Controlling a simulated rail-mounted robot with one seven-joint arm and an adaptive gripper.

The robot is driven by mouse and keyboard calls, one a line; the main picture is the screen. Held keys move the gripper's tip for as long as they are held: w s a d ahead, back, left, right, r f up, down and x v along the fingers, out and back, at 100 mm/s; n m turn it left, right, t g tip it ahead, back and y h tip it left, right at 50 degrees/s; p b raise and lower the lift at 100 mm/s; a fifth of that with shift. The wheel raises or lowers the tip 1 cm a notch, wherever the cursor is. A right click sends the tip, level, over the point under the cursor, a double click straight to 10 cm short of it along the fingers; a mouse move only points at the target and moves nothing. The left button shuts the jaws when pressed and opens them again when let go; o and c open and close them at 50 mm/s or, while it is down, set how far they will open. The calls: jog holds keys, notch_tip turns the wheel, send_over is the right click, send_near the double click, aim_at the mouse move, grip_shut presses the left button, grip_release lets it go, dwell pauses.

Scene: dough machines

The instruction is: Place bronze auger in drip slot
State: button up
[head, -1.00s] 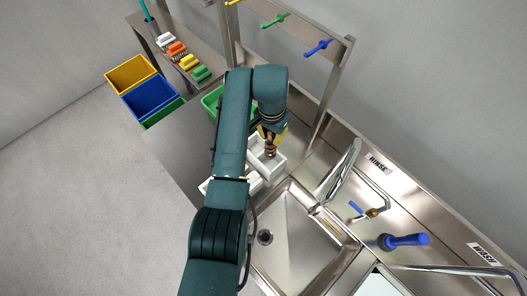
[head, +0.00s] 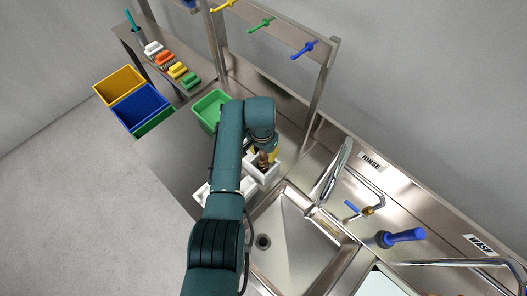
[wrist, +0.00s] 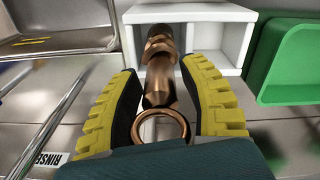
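My gripper (wrist: 160,88) has yellow ridged fingers with dark inner pads, and it is shut on the bronze auger (wrist: 158,75). The auger's ring end is nearest the wrist, and its far end points at a compartment of a white divided box (wrist: 228,64). In the head view my gripper (head: 267,158) is low over the white box (head: 271,174), with the bronze auger (head: 263,161) partly hidden by the wrist. I cannot tell how deep the auger's tip is in the compartment. Another white box (head: 207,195) is partly covered by my arm.
A green bin (head: 207,104) stands behind the white box. The sink (head: 292,245) with its tap (head: 338,165) lies to the right. Colored hooks hang on the rack (head: 322,75) above. Several brushes (head: 172,65) lie on the left shelf.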

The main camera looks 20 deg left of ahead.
notch_tip(320, 180, up, 12)
jog(key=shift+s+a+r, duration=0.1)
jog(key=shift+s+r, duration=0.05)
jog(key=shift+p, duration=0.3)
jog(key=w+d+r+t+y, duration=0.1)
jog(key=w+d+r+t, duration=0.3)
jog(key=d+r+t, duration=0.3)
jog(key=w+d+r+t+y, duration=0.1)
jog(key=w+d+r+t, duration=0.25)
jog(key=r, duration=0.55)
jog(key=s+d+r+t, duration=0.3)
jog(key=s+d+r, duration=0.1)
jog(key=s+r, duration=0.2)
jog(key=s+d+r+t+h, duration=0.1)
jog(key=s+d+r+t, duration=0.3)
jog(key=r, duration=0.4)
jog(key=s+d+r+n+t+h, duration=0.1)
jog(key=s+d+r+t, duration=0.2)
jog(key=s+r, duration=0.4)
jog(key=shift+s+d+r+t, duration=0.3)
jog(key=shift+d+r+t, duration=0.15)
jog(key=shift+t, duration=0.2)
